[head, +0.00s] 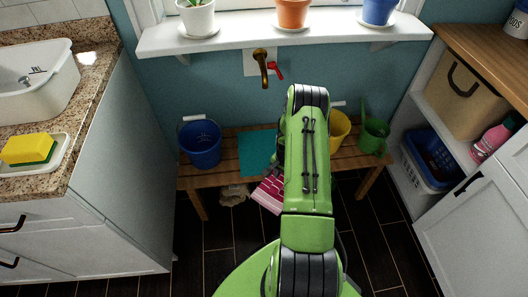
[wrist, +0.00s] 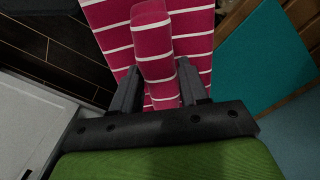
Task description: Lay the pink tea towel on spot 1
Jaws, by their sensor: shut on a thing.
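The pink tea towel with white stripes (wrist: 153,48) is pinched in a fold between the fingers of my gripper (wrist: 164,90) in the wrist view. In the head view the towel (head: 268,194) hangs at the front edge of the wooden bench (head: 228,178), partly hidden behind my green arm. My gripper (head: 273,160) is mostly hidden by the arm there. A flat teal square (head: 256,151) lies on the bench just beyond the towel; it also shows at the right of the wrist view (wrist: 270,65). No label for spot 1 is readable.
A blue bucket (head: 200,143) stands at the bench's left. A yellow bucket (head: 339,130) and a green watering can (head: 374,136) stand at its right. A brass tap (head: 261,66) sticks out of the wall above. Cabinets flank both sides.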

